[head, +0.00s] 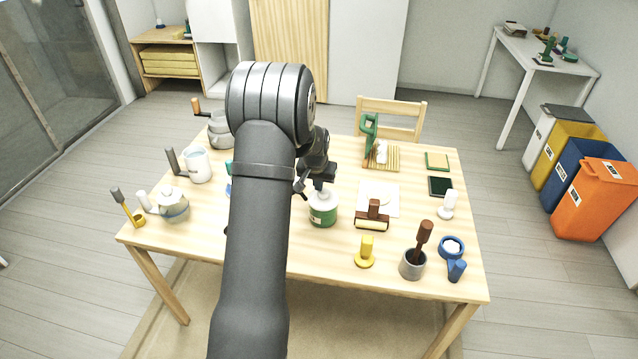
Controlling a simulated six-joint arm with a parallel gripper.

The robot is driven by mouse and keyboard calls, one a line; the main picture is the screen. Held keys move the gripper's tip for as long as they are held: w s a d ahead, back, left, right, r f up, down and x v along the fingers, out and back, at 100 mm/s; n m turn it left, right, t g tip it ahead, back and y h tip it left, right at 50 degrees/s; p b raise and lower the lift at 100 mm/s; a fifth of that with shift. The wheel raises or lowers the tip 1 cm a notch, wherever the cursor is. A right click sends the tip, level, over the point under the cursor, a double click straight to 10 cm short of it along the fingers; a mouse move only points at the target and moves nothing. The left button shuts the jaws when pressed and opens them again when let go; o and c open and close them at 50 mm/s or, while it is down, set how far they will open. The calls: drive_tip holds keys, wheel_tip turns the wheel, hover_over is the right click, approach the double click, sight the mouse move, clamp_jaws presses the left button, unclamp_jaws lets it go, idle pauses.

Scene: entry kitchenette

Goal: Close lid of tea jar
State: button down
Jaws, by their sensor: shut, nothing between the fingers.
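The tea jar (322,218) is a short green jar with a pale label. It stands upright near the middle of the table. Its whitish lid (323,199) shows at the top of the jar; whether it sits fully down I cannot tell at this size. My gripper (321,187) is shut and empty, pointing down directly over the lid. I cannot tell whether the fingertips touch it. My arm hides the table just left of the jar.
A brown-handled roller tool (373,215) lies close right of the jar, by a white sheet (381,191). A yellow stamp-like piece (366,253), a grey mortar (411,265) and blue pieces stand front right.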

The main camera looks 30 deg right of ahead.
wheel_tip(320, 180, up, 4)
drive_tip(key=shift+r, duration=0.25)
drive_tip(key=v, duration=0.9)
drive_tip(key=shift+w+a+r, duration=0.2)
drive_tip(key=shift+a+r, duration=0.05)
drive_tip(key=shift+a, duration=0.05)
drive_tip(key=shift+f, duration=0.1)
drive_tip(key=x, duration=0.4)
drive_tip(key=s+x, duration=0.1)
drive_tip(key=x, duration=0.9)
drive_tip(key=shift+s+a+f, duration=0.15)
drive_tip(key=shift+s+a, duration=0.05)
drive_tip(key=shift+s, duration=0.05)
drive_tip(key=shift+s+d+r, duration=0.1)
drive_tip(key=shift+d+r, duration=0.05)
drive_tip(key=shift+r, duration=0.35)
